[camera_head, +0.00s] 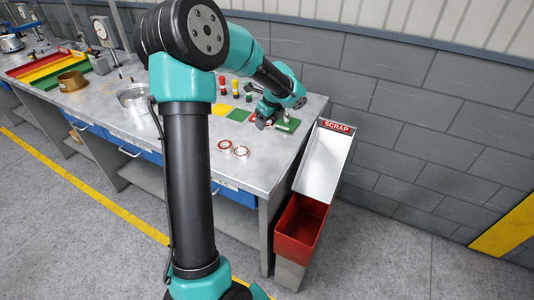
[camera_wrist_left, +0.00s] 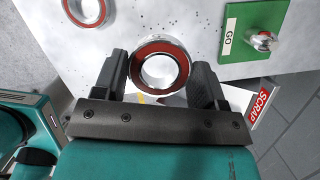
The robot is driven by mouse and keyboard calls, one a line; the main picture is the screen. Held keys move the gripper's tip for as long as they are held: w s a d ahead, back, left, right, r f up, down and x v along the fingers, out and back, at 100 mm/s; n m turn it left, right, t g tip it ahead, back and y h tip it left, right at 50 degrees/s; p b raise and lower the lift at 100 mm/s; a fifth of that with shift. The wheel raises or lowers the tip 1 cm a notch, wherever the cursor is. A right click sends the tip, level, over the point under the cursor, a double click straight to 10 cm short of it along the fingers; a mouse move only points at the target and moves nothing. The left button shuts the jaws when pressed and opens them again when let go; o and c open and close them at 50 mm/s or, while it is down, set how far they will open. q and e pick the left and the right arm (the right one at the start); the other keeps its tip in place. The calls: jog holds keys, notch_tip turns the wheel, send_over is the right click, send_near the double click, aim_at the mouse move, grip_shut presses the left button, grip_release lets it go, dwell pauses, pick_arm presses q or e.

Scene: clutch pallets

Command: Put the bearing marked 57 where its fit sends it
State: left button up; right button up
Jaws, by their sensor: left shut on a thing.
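My left gripper (camera_head: 264,122) is over the right part of the bench. In the left wrist view its fingers (camera_wrist_left: 160,80) are shut on a bearing (camera_wrist_left: 160,41), a metal ring with a red-brown seal. No number can be read on it. A green plate labelled GO (camera_wrist_left: 232,38) with a metal post (camera_wrist_left: 261,41) lies beside the gripper; the plate also shows in the head view (camera_head: 291,126). Two more red-and-silver bearings, a left one (camera_head: 225,144) and a right one (camera_head: 241,151), lie on the bench. My right gripper is not in view.
A white chute marked SCRAP (camera_head: 324,160) leads to a red bin (camera_head: 301,226) at the bench's right end. Coloured pegs and yellow and green pads (camera_head: 240,115) sit behind my arm. Gauges and striped trays (camera_head: 50,68) stand at far left. My arm hides part of the bench (camera_head: 135,115).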

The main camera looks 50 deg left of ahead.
pick_arm(q)
jog(key=s+d+n, duration=0.1)
jog(key=s+d, duration=0.1)
jog(key=d, duration=0.1)
jog(key=s+d+f+n, duration=0.1)
jog(key=s+d+n, duration=0.1)
jog(key=d, duration=0.2)
jog(key=s+d+f+n+g, duration=0.1)
jog(key=s+d+n, duration=0.1)
jog(key=s+d, duration=0.1)
jog(key=shift+d+f+h, duration=0.1)
jog(key=shift+d+h, duration=0.2)
jog(key=shift+d, duration=0.2)
jog(key=s+d+f+n+g+h, duration=0.1)
jog(key=s+d+f+n, duration=0.1)
jog(key=s+d+n, duration=0.3)
jog(key=s+d, duration=0.3)
jog(key=s, duration=0.2)
jog(key=shift+n, duration=0.3)
jog(key=shift+s, duration=0.1)
send_over(266, 164)
jog(key=d, duration=0.1)
jog(key=shift+f, duration=0.7)
jog(key=shift+w+a+f, duration=0.1)
jog(key=shift+w+a, duration=0.25)
jog(key=shift+a, duration=0.05)
jog(key=shift+d+f, duration=0.1)
jog(key=shift+f, duration=1.6)
jog(key=shift+f, duration=0.15)
